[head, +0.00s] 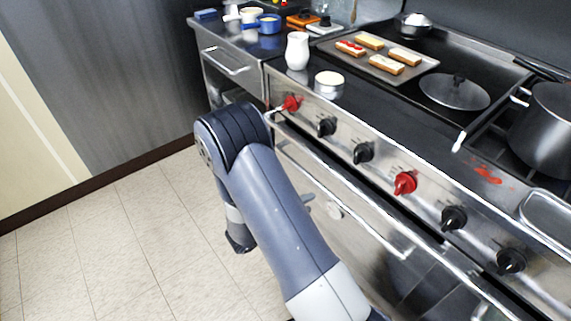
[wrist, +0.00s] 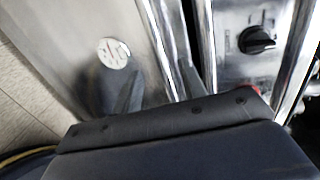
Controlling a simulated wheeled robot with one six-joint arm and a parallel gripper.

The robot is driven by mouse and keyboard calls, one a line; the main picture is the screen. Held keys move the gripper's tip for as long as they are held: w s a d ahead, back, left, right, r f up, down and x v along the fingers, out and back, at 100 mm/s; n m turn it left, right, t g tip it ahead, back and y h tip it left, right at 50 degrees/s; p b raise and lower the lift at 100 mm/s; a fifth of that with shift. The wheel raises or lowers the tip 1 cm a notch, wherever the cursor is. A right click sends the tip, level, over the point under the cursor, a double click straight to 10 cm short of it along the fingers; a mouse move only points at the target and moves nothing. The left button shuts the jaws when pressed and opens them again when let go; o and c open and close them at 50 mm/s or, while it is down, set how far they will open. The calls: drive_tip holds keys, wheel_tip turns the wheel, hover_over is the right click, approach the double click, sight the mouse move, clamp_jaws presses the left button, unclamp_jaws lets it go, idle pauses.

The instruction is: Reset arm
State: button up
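My arm (head: 275,210) shows in the head view, raised and bent in front of the stove, with its far part hanging down toward the floor on the left. My gripper is mostly hidden behind the arm there. In the wrist view, my gripper (wrist: 162,85) shows two dark fingers standing apart, with nothing seen between them. They are in front of the steel oven front, beside a round pale badge (wrist: 113,53). Whether they touch the metal I cannot tell.
The stove's long handle (head: 345,185) and red and black knobs (head: 405,183) are close to my arm. A white jug (head: 297,51), a tray of toasts (head: 375,72), a pan lid (head: 454,91) and a large pot (head: 545,130) stand on top. Tiled floor (head: 120,250) is clear at left.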

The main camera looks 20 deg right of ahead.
sight(327, 196)
drive_tip(key=b+x, duration=0.1)
drive_tip(key=x, duration=0.9)
drive_tip(key=shift+d+f, duration=0.2)
drive_tip(key=shift+d, duration=0.05)
drive_tip(key=shift+s+a+f+b, duration=0.1)
drive_tip(key=shift+a+f+b, duration=0.05)
drive_tip(key=shift+a+b, duration=0.35)
drive_tip(key=shift+s+a+h, duration=0.2)
drive_tip(key=shift+a+h, duration=0.1)
drive_tip(key=shift+a, duration=0.3)
